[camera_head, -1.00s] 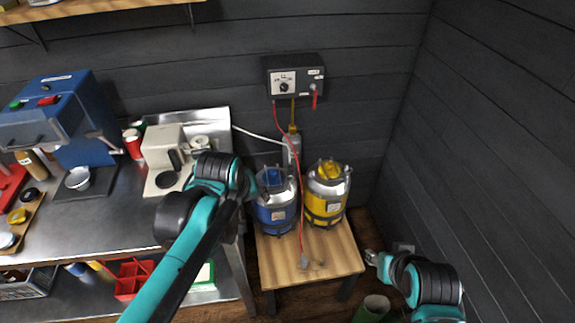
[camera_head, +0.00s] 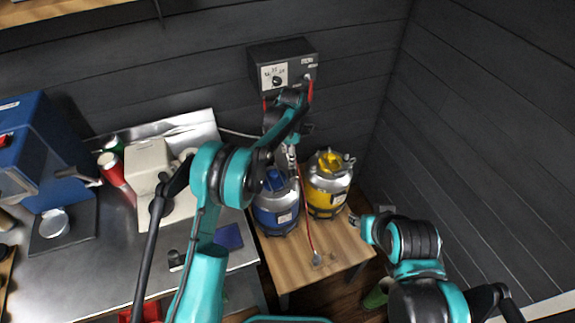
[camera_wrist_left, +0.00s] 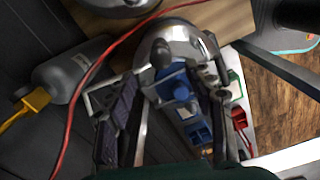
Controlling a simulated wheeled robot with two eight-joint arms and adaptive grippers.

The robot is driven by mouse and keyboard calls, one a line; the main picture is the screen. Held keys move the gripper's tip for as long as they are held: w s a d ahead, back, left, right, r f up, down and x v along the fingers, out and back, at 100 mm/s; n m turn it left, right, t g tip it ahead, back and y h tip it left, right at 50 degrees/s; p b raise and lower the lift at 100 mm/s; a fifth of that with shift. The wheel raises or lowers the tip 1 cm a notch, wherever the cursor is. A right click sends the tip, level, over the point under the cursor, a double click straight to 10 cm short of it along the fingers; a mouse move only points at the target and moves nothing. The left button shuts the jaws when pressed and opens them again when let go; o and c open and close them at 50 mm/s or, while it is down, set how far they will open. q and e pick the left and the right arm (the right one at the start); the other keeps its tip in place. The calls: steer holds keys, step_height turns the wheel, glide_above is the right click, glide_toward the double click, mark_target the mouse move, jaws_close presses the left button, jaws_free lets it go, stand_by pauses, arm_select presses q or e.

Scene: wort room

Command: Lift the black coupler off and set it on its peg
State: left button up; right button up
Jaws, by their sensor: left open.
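The blue keg (camera_head: 276,208) stands upright on the wooden stand, with a blue fitting (camera_head: 273,180) on its silver top. My left gripper (camera_head: 291,160) is open above and behind that keg. In the left wrist view the blue fitting (camera_wrist_left: 175,84) and shiny dome lie between and beyond the open fingers (camera_wrist_left: 172,112); a dark knob (camera_wrist_left: 162,47) shows beside the fitting. I cannot tell whether this is the black coupler, and I make out no peg. My right gripper (camera_head: 356,222) is by the stand's right edge; its fingers are too small to read.
The yellow keg (camera_head: 328,190) stands close right of the blue one. A red hose (camera_head: 308,215) runs down between them to the wooden stand (camera_head: 335,250). A control box (camera_head: 283,66) hangs on the wall behind. A steel counter (camera_head: 120,255) lies left.

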mark_target(292, 171)
arm_select(q)
steer(key=f, duration=0.1)
steer(key=f+b, duration=0.1)
steer(key=f, duration=0.1)
steer(key=shift+d, duration=0.2)
steer(key=f, duration=0.1)
steer(key=f+b, duration=0.1)
steer(key=f, duration=0.1)
steer(key=f+b, duration=0.1)
steer(key=f, duration=0.1)
steer(key=shift+d+f, duration=0.1)
steer(key=shift+d, duration=0.2)
steer(key=shift+c, duration=0.5)
steer(key=c, duration=1.1)
